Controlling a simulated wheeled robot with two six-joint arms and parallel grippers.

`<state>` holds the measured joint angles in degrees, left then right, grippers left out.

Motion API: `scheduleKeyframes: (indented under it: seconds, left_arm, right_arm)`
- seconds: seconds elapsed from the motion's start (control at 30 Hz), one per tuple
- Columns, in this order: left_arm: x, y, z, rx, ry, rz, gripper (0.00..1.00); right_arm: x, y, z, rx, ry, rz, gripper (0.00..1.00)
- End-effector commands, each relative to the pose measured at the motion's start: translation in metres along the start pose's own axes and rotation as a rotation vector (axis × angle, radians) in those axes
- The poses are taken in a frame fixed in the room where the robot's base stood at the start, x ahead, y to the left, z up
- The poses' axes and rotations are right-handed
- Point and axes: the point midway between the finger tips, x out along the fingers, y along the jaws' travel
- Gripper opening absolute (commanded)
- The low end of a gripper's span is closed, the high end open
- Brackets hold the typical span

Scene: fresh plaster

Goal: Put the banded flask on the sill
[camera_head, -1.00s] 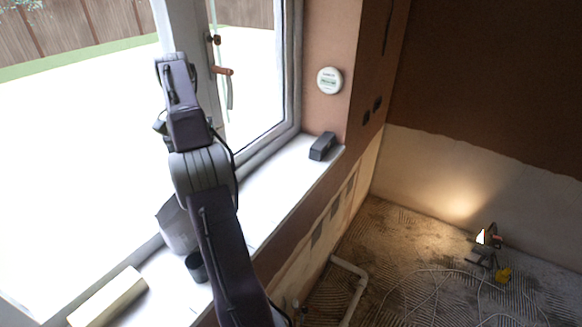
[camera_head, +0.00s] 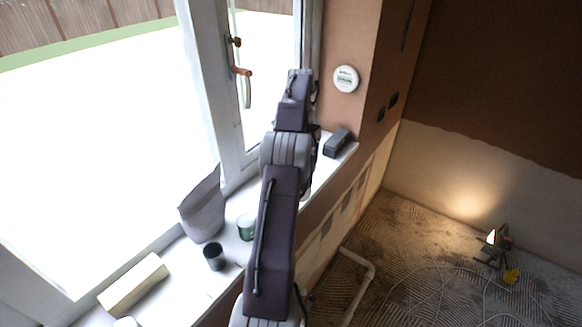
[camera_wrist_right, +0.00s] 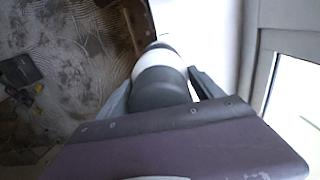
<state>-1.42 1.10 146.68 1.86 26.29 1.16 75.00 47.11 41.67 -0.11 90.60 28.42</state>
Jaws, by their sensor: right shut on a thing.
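The banded flask (camera_wrist_right: 158,70), with dark grey and white bands, shows in the right wrist view. My right gripper (camera_wrist_right: 163,92) is shut on it, with a finger on each side of its dark band. The bright sill shows beside the flask there; I cannot tell whether they touch. In the head view my right arm reaches along the white sill (camera_head: 178,297) to its far part, and the arm hides the flask and the fingers. My left gripper is in neither view.
On the sill stand a grey tapered pot (camera_head: 203,213), a dark cup (camera_head: 213,257), a green glass (camera_head: 246,227), a cream block (camera_head: 133,285) and, at the far end, a dark grey block (camera_head: 337,142). A window handle (camera_head: 241,71) juts out. A lit lamp (camera_head: 490,250) stands on the floor.

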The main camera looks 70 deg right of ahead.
Motion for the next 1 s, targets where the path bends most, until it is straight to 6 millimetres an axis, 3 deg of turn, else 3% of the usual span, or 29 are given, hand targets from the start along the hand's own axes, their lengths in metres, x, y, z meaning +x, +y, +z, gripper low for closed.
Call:
scheduleKeyframes:
  seconds: [0.2,0.4,0.57,0.83,1.0]
  left_arm:
    - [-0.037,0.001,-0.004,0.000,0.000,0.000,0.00]
    - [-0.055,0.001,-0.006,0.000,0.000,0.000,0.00]
    - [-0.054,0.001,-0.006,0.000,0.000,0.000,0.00]
    - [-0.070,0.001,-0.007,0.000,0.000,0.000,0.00]
    - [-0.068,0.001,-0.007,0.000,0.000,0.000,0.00]
  right_arm:
    - [0.026,-0.058,0.006,-0.005,-0.003,0.002,0.03]
    - [0.047,-0.086,0.008,-0.002,0.000,0.000,0.03]
    - [0.053,-0.089,0.008,-0.001,0.000,0.000,0.03]
    - [0.088,-0.088,0.009,0.000,0.000,0.000,0.03]
    - [0.092,-0.088,0.008,-0.001,0.001,-0.001,0.03]
